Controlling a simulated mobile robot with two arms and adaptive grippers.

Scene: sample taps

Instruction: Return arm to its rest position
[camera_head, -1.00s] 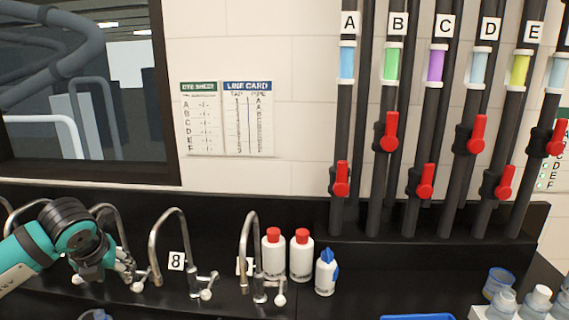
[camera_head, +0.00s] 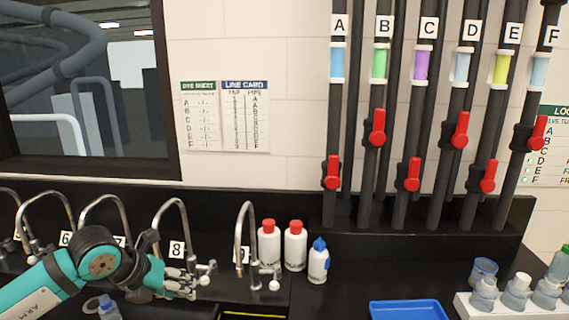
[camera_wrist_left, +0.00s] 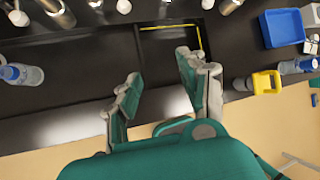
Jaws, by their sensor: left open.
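My left arm comes in from the lower left in the head view. Its gripper (camera_head: 182,284) is near the tap labelled 8 (camera_head: 183,215), overlapping the area in front of that tap's base. In the left wrist view the gripper (camera_wrist_left: 160,70) has its two fingers spread apart with nothing between them, over the dark counter. Whether the fingers touch the tap cannot be told. My right gripper is in neither view.
Several curved taps line the back counter. Red-capped bottles (camera_head: 269,245) and a blue-capped bottle (camera_head: 318,262) stand right of them. A blue tray (camera_head: 408,311) and a white bottle rack (camera_head: 468,306) are farther right. Pipes with red valves (camera_head: 377,127) rise behind.

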